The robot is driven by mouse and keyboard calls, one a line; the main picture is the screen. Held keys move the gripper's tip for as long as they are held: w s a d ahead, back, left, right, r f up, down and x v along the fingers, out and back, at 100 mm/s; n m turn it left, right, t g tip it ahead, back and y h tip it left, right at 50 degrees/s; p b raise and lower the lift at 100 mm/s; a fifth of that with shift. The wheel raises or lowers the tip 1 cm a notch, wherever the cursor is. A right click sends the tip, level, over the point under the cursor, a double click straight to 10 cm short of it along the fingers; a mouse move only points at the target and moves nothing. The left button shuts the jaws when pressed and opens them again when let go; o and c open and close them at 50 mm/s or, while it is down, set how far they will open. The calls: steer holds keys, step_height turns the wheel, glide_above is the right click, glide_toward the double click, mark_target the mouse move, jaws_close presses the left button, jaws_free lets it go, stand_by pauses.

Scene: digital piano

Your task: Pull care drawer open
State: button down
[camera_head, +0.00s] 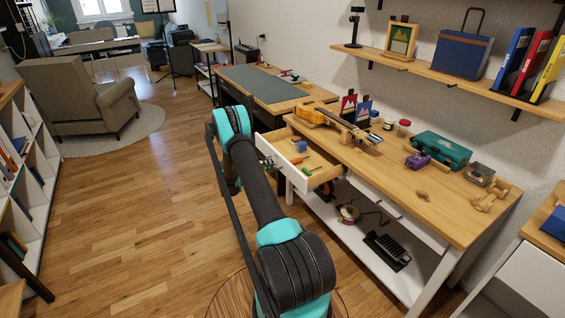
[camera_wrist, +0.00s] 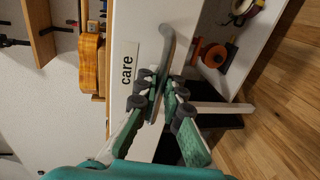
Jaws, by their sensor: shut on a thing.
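The care drawer (camera_head: 281,172) is the white drawer at the left end of the wooden workbench; it stands pulled out, with its inside and several small items showing. In the wrist view its white front (camera_wrist: 127,28) carries a label reading "care" (camera_wrist: 128,66). A grey metal bar handle (camera_wrist: 166,45) runs along that front. My gripper (camera_wrist: 160,88) has its green and grey fingers shut on the handle, one on each side. In the head view my arm hides most of the gripper beside the drawer front.
The workbench top (camera_head: 390,165) holds a teal case (camera_head: 440,150), a purple tool (camera_head: 417,160) and a guitar-like instrument (camera_head: 345,126). A spool (camera_head: 349,213) and a black item (camera_head: 387,250) lie on its lower shelf. The wooden floor (camera_head: 140,220) left of my arm is clear.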

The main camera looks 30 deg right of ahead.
steer(key=shift+f+v, duration=0.2)
steer(key=shift+v, duration=0.7)
steer(key=shift+f+v, duration=0.15)
steer(key=shift+v, duration=0.7)
steer(key=shift+a, duration=0.1)
steer(key=c, duration=1.9)
jaws_free()
steer(key=w+v, duration=0.1)
steer(key=v, duration=1.1)
steer(key=shift+s, duration=0.35)
steer(key=shift+r, duration=0.1)
